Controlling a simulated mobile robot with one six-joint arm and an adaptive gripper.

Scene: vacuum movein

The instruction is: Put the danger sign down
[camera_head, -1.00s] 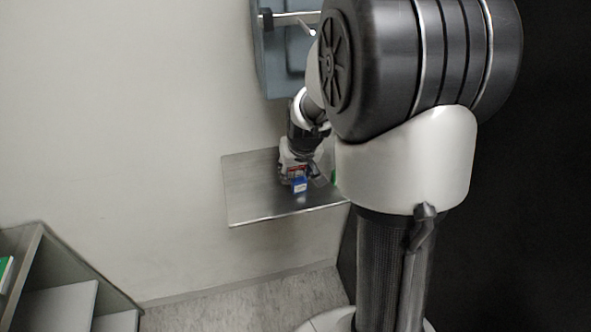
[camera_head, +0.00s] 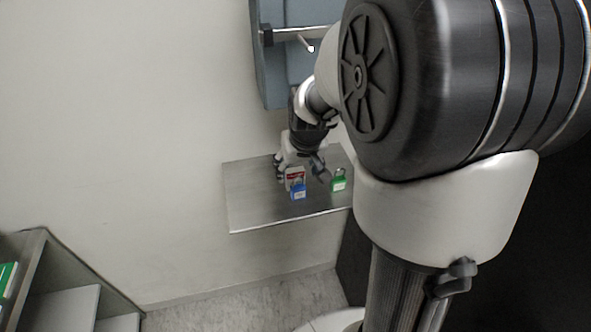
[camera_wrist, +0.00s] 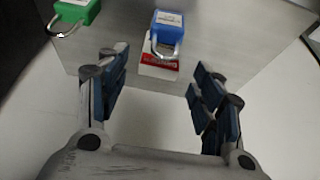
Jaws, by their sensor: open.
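The danger sign (camera_wrist: 158,69) is a small white card with a red band. In the wrist view it lies or stands on the metal shelf (camera_wrist: 215,40), partly covered by the blue padlock (camera_wrist: 168,25). In the head view the sign (camera_head: 294,175) shows just behind the blue padlock (camera_head: 298,192) on the shelf (camera_head: 250,205). My gripper (camera_head: 300,172) is at the shelf by the sign. In the wrist view my gripper (camera_wrist: 158,90) is open, its fingers apart on either side of the sign with nothing held between them.
A green padlock (camera_head: 339,180) sits on the shelf to the right of the blue one. A blue-grey cabinet (camera_head: 275,70) hangs on the wall above. Grey shelving (camera_head: 50,290) stands at the lower left. The left part of the metal shelf is clear.

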